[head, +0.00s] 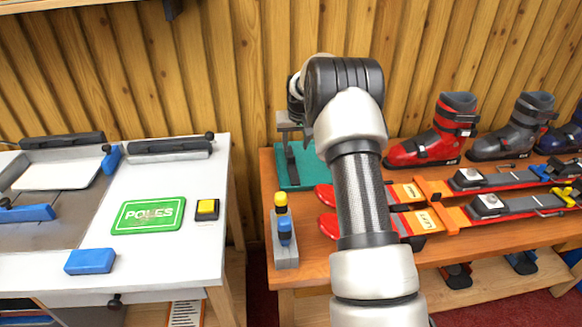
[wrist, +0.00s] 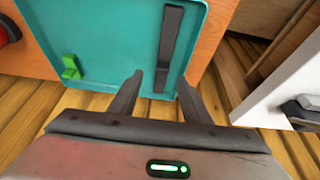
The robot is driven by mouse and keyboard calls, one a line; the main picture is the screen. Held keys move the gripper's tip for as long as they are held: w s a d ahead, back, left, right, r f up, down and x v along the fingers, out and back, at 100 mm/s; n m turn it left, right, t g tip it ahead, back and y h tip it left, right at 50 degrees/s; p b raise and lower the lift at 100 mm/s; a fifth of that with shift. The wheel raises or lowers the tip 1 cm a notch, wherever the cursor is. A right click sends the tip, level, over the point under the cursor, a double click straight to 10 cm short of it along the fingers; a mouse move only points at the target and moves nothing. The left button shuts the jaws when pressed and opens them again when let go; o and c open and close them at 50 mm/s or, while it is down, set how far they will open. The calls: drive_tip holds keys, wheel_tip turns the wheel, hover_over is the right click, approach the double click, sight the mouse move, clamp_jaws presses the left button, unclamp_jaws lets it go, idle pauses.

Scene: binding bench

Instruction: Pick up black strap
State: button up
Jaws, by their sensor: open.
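The black strap (wrist: 171,45) lies lengthwise on a teal tray (wrist: 115,30), near the tray's right side in the wrist view. In the head view the strap (head: 291,167) shows as a dark strip on the tray (head: 313,180), partly hidden by my gripper. My gripper (wrist: 160,80) is open and empty, with its fingers pointing toward the tray. In the wrist view the strap's near end appears between the two fingertips. I cannot tell how far the fingertips are above it.
A small green piece (wrist: 71,68) lies on the tray's left side. A stand with yellow and blue pieces (head: 286,247), red skis (head: 327,195) and boots (head: 430,140) share the wooden bench. A white table (head: 150,262) stands left across a gap.

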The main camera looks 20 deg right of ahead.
sight(291, 157)
drive_tip(key=x, duration=0.2)
drive_tip(key=b+x, duration=0.1)
drive_tip(key=x, duration=0.5)
drive_tip(key=shift+w+a+b, duration=0.3)
drive_tip(key=shift+w, duration=0.1)
clamp_jaws()
